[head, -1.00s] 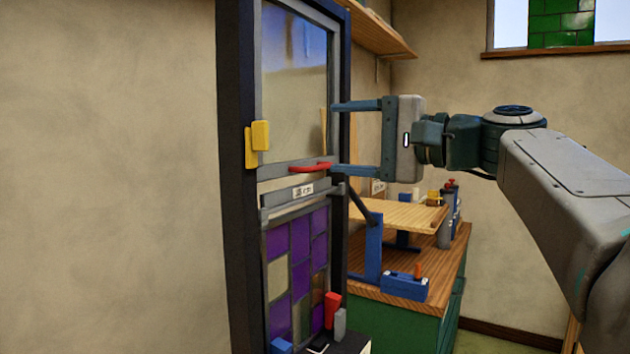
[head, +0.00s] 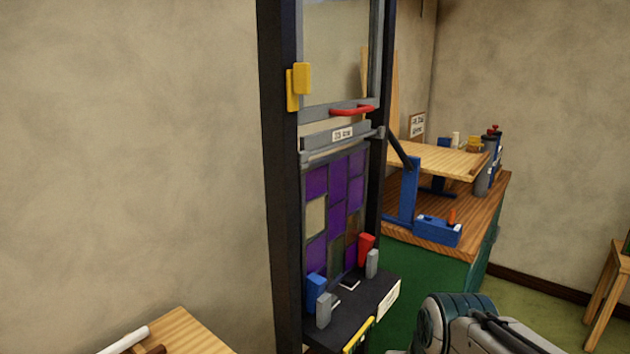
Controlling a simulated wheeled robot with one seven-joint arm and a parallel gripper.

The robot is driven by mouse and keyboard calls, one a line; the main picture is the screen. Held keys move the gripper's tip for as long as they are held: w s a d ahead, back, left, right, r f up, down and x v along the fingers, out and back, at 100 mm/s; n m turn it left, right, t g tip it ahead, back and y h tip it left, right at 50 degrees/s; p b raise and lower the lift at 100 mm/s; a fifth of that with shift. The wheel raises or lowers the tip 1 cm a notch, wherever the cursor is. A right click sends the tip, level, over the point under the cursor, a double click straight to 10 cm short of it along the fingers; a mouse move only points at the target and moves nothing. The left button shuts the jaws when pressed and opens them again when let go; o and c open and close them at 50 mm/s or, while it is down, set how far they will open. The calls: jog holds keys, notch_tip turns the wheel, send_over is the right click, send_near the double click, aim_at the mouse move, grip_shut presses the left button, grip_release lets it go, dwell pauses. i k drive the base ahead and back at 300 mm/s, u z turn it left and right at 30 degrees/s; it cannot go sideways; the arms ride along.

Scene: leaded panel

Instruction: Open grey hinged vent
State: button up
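The grey-framed glass vent (head: 337,50) fills the upper part of the dark upright frame (head: 279,170) in the head view; its top is cut off. It looks about flush with the frame, though I cannot tell if there is a small gap. A red handle (head: 352,110) sits on its lower rail, and a yellow catch (head: 301,79) is at its left edge. A grey labelled bar (head: 343,133) crosses just below it. My gripper is out of view; only a teal and grey part of my arm shows at the bottom right, away from the vent.
A purple leaded panel (head: 337,190) is below the bar. Red, blue and grey blocks stand on a black shelf (head: 350,312) at its foot. A wooden-topped green bench (head: 465,215) with a blue stand is behind to the right. A wooden surface (head: 180,335) is at bottom left.

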aim_at(361, 105)
jog(key=u, duration=0.05)
jog(key=k, duration=1.05)
jog(key=z, duration=0.8)
jog(key=i, duration=0.85)
jog(key=u, duration=0.4)
jog(key=i, duration=0.7)
jog(key=u, duration=0.6)
